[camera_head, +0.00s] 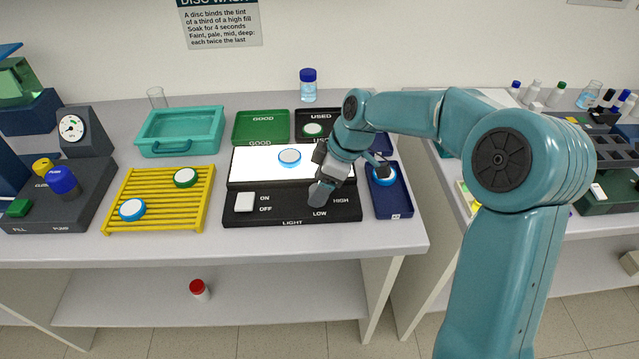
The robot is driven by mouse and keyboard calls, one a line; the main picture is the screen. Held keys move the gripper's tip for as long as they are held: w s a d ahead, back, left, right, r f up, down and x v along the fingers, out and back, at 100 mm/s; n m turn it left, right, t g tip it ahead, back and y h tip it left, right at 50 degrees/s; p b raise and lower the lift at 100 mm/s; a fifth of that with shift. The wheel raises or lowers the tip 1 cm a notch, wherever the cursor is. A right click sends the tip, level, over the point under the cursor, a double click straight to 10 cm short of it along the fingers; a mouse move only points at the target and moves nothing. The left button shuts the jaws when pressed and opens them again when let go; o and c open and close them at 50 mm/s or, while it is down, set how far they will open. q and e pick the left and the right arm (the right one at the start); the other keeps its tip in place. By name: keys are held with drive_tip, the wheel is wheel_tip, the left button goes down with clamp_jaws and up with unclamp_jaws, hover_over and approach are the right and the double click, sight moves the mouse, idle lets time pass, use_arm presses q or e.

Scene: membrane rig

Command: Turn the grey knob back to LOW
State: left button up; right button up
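The black light panel (285,214) has a lit white top and a front strip marked ON, OFF, HIGH, LOW and LIGHT. My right gripper (318,193) reaches down to this strip, just above LOW and left of HIGH. My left gripper is not in view.
A white switch (244,202) sits on the strip's left. A blue-rimmed disc (290,157) lies on the lit top. A yellow rack (160,200) with two discs stands left, and a blue tray (391,205) stands close right. A teal tray (180,131) is behind.

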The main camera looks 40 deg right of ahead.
drive_tip(key=shift+f, duration=0.35)
drive_tip(key=shift+a, duration=0.1)
drive_tip(key=c, duration=1.1)
drive_tip(key=shift+o, duration=0.2)
